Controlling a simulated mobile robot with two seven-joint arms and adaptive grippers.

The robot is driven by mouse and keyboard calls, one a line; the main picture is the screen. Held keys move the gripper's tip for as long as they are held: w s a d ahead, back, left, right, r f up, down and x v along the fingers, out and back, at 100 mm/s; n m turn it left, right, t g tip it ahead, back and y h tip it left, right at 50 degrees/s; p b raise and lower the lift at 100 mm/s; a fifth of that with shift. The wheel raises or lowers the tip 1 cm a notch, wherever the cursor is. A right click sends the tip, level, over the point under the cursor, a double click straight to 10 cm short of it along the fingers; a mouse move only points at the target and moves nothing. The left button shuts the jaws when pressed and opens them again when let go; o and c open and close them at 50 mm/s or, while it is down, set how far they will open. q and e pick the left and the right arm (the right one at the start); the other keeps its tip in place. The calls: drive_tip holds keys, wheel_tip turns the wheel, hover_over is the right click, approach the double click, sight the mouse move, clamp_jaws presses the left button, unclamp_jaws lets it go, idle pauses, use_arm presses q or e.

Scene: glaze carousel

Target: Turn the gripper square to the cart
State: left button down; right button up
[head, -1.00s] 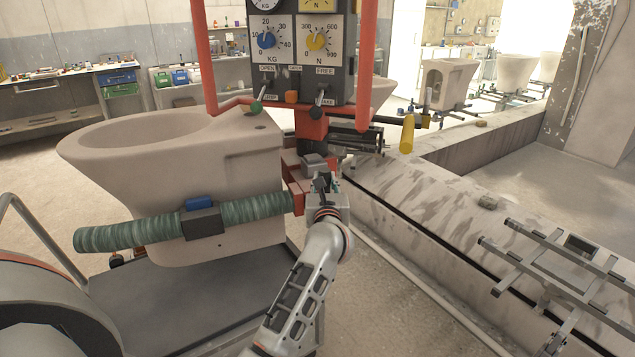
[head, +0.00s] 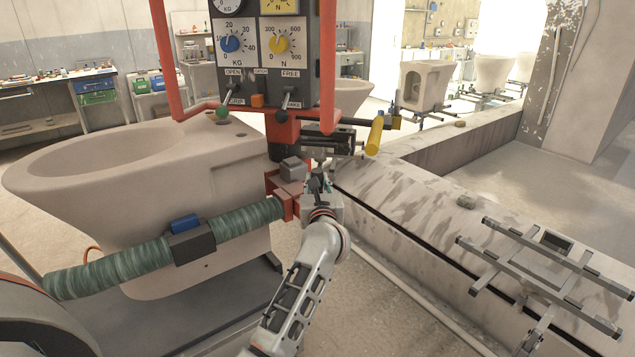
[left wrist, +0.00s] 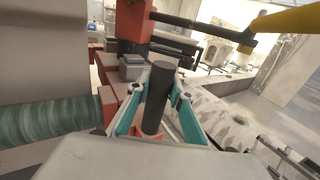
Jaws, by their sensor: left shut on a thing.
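A lifting device with a dial panel (head: 265,55) and red handle bars stands at centre. Its red lower block carries a green-wrapped bar (head: 120,265) with a dark box, slanting across the front of a beige toilet bowl (head: 215,170). Whether the bowl is clamped or resting is unclear. My left gripper (head: 318,187) is at the red block's right side. In the left wrist view its teal fingers are shut on an upright dark post (left wrist: 158,95). A metal frame cart (head: 540,270) lies empty on the carousel track at the right. My right gripper is out of view.
The pale carousel ledge (head: 420,205) with a dark slot runs along the right. A yellow handle (head: 375,135) sticks out right of the device. More bowls (head: 425,85) stand on the far line. A grey platform (head: 190,310) lies beneath the bowl.

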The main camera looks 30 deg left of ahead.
use_arm(q)
drive_tip(key=shift+a+r, duration=0.15)
drive_tip(key=c, duration=1.8)
unclamp_jaws()
drive_tip(key=v, duration=1.2)
